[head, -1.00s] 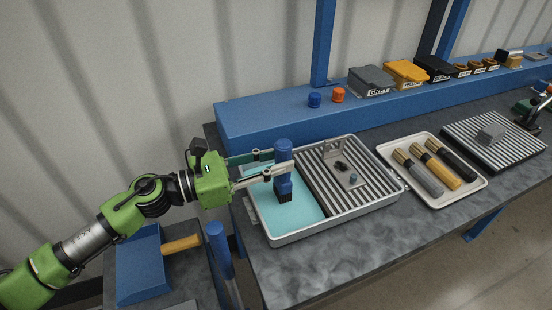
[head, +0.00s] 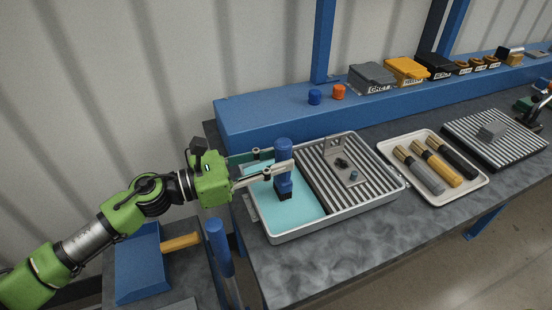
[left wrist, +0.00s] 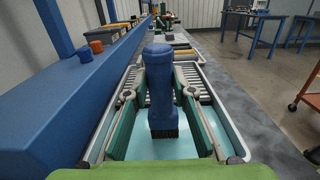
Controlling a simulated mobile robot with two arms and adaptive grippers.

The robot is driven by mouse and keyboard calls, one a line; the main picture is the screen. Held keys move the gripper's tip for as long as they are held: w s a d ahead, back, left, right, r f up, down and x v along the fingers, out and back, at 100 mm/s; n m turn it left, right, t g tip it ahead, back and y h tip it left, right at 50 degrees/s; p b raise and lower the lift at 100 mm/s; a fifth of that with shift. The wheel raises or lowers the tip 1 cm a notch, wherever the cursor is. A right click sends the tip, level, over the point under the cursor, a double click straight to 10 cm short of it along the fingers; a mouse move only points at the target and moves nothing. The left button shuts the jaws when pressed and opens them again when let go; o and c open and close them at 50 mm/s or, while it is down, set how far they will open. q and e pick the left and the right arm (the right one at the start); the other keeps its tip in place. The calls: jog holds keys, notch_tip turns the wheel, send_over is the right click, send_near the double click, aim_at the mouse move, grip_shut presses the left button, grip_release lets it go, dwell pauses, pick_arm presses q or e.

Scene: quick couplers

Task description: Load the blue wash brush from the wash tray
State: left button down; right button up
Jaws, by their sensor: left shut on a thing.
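The blue wash brush (head: 284,172) stands upright over the teal basin of the wash tray (head: 275,240). My left gripper (head: 282,170) is shut on its blue body, one finger on each side. In the left wrist view the blue brush (left wrist: 159,88) sits between the two fingers, its dark bristles pointing down. Whether the bristles touch the basin floor, I cannot tell. My right gripper is not in view.
A ribbed rack with a small metal fixture (head: 346,165) fills the right part of the tray. A cream tray (head: 470,188) with several cylindrical tools lies to the right. A blue ledge (head: 260,120) with a blue cap (head: 315,97) and an orange cap (head: 338,92) runs behind.

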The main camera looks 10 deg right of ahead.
aim_at(276, 144)
pick_arm(q)
jog(key=shift+f, duration=0.25)
dwell(0.5)
jog(key=shift+b, duration=0.35)
jog(key=shift+s+f, duration=0.1)
jog(key=shift+f, duration=0.15)
dwell(0.3)
jog(key=shift+r, duration=0.1)
jog(key=shift+r+p, duration=1.05)
jog(key=shift+r, duration=0.3)
jog(key=shift+r+p, duration=1.6)
jog(key=shift+r, duration=0.8)
